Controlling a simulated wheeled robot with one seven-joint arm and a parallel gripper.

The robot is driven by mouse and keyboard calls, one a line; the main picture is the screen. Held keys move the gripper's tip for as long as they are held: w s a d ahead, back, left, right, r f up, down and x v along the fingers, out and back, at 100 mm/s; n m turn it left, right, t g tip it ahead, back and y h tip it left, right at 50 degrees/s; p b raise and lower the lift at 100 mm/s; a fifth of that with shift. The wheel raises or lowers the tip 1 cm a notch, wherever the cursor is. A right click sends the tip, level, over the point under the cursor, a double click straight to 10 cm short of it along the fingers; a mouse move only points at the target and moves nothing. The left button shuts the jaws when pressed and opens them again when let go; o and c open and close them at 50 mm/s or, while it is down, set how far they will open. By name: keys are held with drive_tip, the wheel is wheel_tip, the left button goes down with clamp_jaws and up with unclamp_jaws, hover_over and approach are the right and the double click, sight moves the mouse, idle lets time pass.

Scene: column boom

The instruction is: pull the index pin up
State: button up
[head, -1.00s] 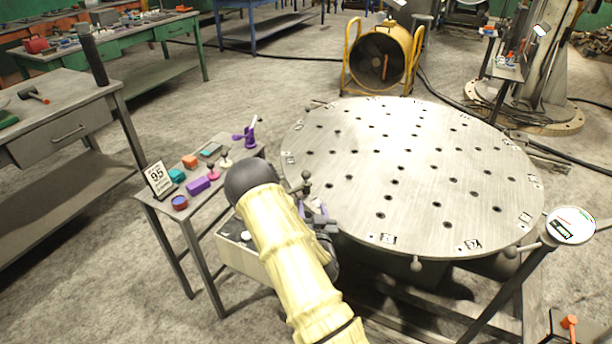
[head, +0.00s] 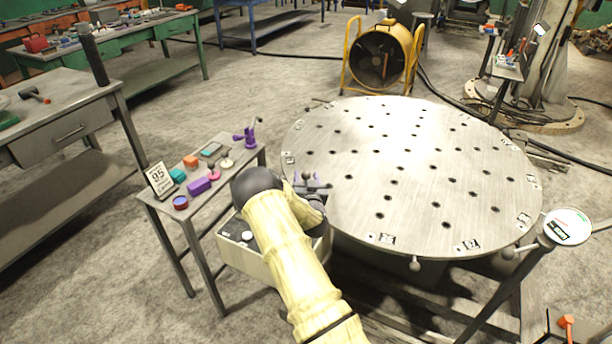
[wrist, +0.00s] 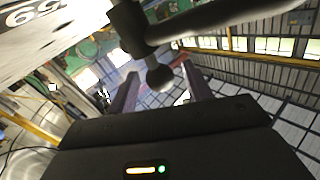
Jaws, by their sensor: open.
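The round steel table (head: 400,165) has a grid of holes and numbered marks along its rim. My gripper (head: 309,179) is at the table's left front edge, with its jaws open. In the wrist view, a dark round knob (wrist: 160,78) on a dark stem shows between and beyond the two open fingers of my gripper (wrist: 160,92). It looks like the index pin's knob; I cannot tell whether the fingers touch it. In the head view my wrist and gripper hide most of that spot.
A small side table (head: 160,203) with coloured parts and a "95" card stands left of my arm. A round dial on a post (head: 568,226) stands at the right front. A ball-ended handle (head: 415,264) juts below the table's front rim. A yellow fan (head: 381,58) stands behind.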

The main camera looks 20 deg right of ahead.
sight(306, 172)
drive_tip(key=shift+w+d, duration=0.2)
drive_tip(key=shift+w, duration=0.35)
clamp_jaws()
drive_tip(key=shift+w+r+p, duration=0.1)
drive_tip(key=shift+r+p, duration=0.45)
drive_tip(key=shift+r, duration=1.25)
unclamp_jaws()
drive_tip(key=shift+r, duration=0.1)
